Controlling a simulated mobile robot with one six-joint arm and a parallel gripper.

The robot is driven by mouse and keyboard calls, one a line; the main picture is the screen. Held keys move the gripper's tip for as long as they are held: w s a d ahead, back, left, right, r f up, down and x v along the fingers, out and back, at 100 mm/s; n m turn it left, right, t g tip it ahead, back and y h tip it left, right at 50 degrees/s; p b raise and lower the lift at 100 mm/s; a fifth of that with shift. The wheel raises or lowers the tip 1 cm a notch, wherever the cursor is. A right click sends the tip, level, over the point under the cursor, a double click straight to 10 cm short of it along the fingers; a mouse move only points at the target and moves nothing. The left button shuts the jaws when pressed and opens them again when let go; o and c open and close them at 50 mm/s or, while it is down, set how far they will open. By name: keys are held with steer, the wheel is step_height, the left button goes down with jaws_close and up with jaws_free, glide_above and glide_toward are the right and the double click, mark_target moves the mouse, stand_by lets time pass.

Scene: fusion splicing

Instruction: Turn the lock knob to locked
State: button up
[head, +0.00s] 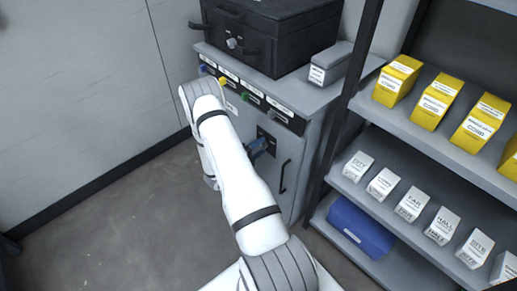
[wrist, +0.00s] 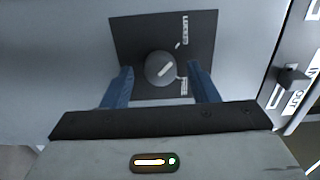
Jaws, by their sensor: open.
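The lock knob (wrist: 152,66) is a round grey dial with a white pointer line, on a dark square plate (wrist: 135,28). In the wrist view the pointer slants toward the upper right. A white label that seems to read "LOCKED" (wrist: 184,30) is at the plate's upper right; a second label (wrist: 184,86) lower down is too small to read. My gripper (wrist: 160,66) is open, its blue fingers on either side of the knob with gaps showing. In the head view my gripper (head: 258,148) is at the cabinet front by the dark plate (head: 266,136), the knob hidden.
The plate is on a grey cabinet (head: 295,150) with a black handle (head: 285,176) to its right. A row of labelled coloured parts (head: 250,97) runs above. A black case (head: 270,35) and a grey box (head: 330,65) stand on top. A shelf rack (head: 430,150) stands at right.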

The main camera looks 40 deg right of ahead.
steer(key=a, duration=0.7)
steer(key=shift+s+a, duration=0.3)
steer(key=shift+a, duration=0.1)
